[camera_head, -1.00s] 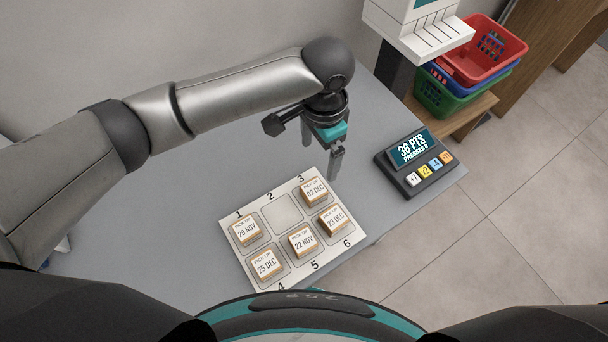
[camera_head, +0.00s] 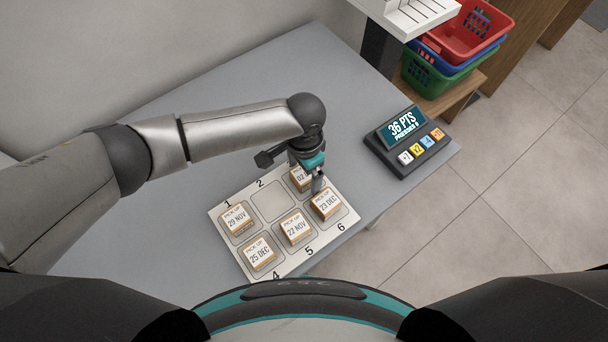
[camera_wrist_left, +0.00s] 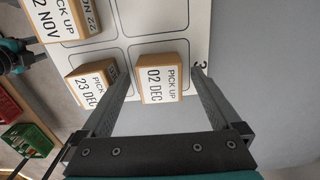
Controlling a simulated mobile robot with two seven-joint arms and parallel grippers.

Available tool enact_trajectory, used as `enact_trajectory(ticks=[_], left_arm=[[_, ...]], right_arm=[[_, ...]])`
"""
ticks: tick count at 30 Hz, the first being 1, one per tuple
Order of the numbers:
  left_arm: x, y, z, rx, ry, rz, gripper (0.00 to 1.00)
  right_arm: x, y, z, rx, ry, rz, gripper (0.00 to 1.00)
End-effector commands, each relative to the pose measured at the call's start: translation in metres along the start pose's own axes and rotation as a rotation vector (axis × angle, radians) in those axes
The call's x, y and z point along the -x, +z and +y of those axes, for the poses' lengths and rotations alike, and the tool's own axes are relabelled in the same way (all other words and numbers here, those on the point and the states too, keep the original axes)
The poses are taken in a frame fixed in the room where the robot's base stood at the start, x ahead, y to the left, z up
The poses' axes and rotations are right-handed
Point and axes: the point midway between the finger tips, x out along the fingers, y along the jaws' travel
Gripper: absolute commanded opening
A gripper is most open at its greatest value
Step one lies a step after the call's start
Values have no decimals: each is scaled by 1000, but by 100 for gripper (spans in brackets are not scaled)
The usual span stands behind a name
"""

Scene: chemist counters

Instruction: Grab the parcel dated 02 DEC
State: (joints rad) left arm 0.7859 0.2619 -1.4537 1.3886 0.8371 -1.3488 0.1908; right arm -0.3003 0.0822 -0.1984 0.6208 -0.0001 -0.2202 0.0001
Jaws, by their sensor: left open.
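The parcel dated 02 DEC (camera_head: 299,178) is a small box with a white label and orange-brown sides, in slot 3 of the white numbered tray (camera_head: 271,201). In the head view my left gripper partly hides it. My left gripper (camera_head: 313,183) is open and points down over that parcel. The parcel dated 23 DEC (camera_head: 325,204) sits in slot 6, close to one finger.
Parcels dated 29 NOV (camera_head: 237,218), 25 DEC (camera_head: 259,253) and 22 NOV (camera_head: 296,227) sit in the other slots; slot 2 is empty. A points terminal (camera_head: 408,141) stands at the table's right. Shopping baskets (camera_head: 455,55) are stacked beyond. The table left of the tray is clear.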

Motion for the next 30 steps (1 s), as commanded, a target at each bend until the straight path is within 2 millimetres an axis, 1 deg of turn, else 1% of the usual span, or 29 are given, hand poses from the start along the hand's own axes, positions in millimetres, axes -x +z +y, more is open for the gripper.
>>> enact_trajectory(ticks=[2,8,11,30], left_arm=[[-5,0,0,-1,0,0,98],[-4,0,0,-1,0,1,98],[-4,0,0,-1,0,1,87],[-4,0,0,-1,0,1,15]], right_arm=[[-2,0,0,0,0,1,50],[-1,-1,0,0,-1,2,50],[-1,-1,-1,0,-1,2,50],[-1,-1,-4,1,-5,2,50]])
